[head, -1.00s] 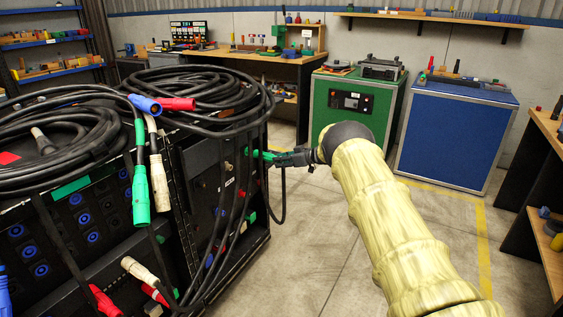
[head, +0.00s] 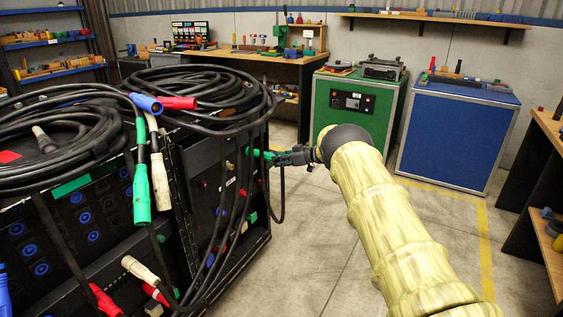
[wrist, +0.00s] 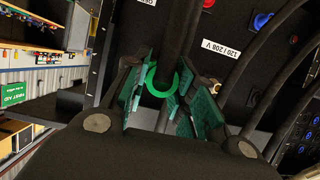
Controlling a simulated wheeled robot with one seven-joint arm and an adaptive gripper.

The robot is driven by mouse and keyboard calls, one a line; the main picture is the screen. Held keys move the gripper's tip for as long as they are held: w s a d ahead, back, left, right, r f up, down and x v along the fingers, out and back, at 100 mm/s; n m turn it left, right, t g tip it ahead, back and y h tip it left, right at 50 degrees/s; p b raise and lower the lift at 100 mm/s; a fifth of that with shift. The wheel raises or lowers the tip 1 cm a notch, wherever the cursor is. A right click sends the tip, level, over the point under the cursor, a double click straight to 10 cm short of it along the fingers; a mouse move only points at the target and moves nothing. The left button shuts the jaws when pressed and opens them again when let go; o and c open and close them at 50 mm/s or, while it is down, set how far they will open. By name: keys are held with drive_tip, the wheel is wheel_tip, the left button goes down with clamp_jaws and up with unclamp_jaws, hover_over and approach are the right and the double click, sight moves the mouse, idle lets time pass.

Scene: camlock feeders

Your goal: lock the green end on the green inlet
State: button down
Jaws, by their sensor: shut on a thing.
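My gripper (head: 292,157) is at the right side of the black rack, shut on a green connector end (head: 262,154) that points left toward the rack. In the wrist view my gripper (wrist: 167,100) has its teal-padded fingers on both sides of the green end (wrist: 150,80), seen as a green ring around a black cable. The cable hides most of the connector's front. I cannot tell which socket is the green inlet, or whether the end touches it. Another green connector (head: 141,194) hangs from a cable on the rack's near side.
The black rack (head: 262,245) carries big coils of black cable (head: 190,90) on top. Blue, red and white connectors hang around it. A green cabinet (head: 318,110) and a blue cabinet (head: 450,140) stand behind. The floor (head: 320,240) between is clear.

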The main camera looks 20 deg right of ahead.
drive_tip(key=shift+w+a, duration=0.25)
drive_tip(key=shift+w, duration=0.1)
drive_tip(key=shift+w+a+b, duration=0.2)
drive_tip(key=shift+w+b, duration=0.05)
drive_tip(key=shift+b, duration=0.1)
drive_tip(key=shift+w+a+b, duration=0.35)
drive_tip(key=shift+w+b, duration=0.05)
drive_tip(key=shift+w, duration=0.15)
drive_tip(key=shift+a+r, duration=0.15)
drive_tip(key=shift+r, duration=0.1)
idle(0.8)
drive_tip(key=c, duration=1.9)
unclamp_jaws()
drive_tip(key=shift+w, duration=0.1)
clamp_jaws()
drive_tip(key=shift+f, duration=0.2)
